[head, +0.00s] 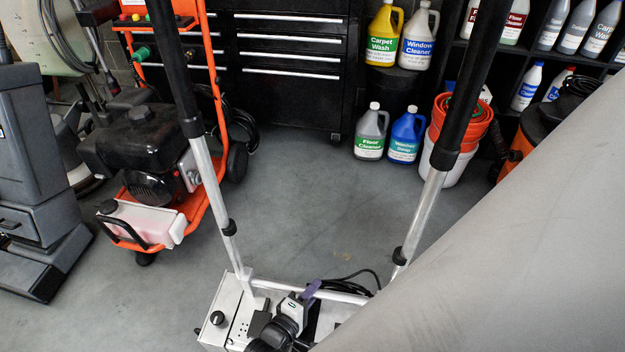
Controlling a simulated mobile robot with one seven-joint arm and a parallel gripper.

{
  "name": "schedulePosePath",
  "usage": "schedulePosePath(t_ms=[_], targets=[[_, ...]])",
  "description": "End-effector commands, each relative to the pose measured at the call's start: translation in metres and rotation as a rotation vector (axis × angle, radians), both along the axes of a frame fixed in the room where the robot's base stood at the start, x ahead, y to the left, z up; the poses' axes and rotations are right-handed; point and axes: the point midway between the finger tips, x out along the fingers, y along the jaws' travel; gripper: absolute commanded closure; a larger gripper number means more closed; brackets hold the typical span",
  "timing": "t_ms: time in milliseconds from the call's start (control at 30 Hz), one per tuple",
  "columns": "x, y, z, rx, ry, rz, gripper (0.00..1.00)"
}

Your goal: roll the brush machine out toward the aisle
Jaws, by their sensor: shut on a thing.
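The brush machine appears to be the one right in front of me. Its two long handle tubes, silver below (215,190) and dark-sleeved above (462,100), rise out of the top of the head view. A silver crossbar (345,293) joins them low down, beside a pale metal box (222,305) with a black knob. My gripper (308,291) is at the bottom centre, shut on the crossbar; one purple finger shows, and the exact contact is partly hidden. The machine's lower body and brush are out of view.
An orange-framed engine machine (150,150) and a grey machine (35,150) stand left. A black drawer cabinet (285,70), jugs (371,132) and a bucket (445,160) line the back. Grey floor (310,200) between is clear. My grey arm link hides the lower right.

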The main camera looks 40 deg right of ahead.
Motion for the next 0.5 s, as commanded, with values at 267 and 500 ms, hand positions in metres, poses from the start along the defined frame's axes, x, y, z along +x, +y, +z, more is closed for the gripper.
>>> schedulePosePath(t_ms=[267,500], targets=[[-0.001,-0.0009,0.0003,-0.001,0.001,-0.002,0.7],[-0.0004,-0.0004,0.0001,0.0,0.001,-0.001,0.56]])
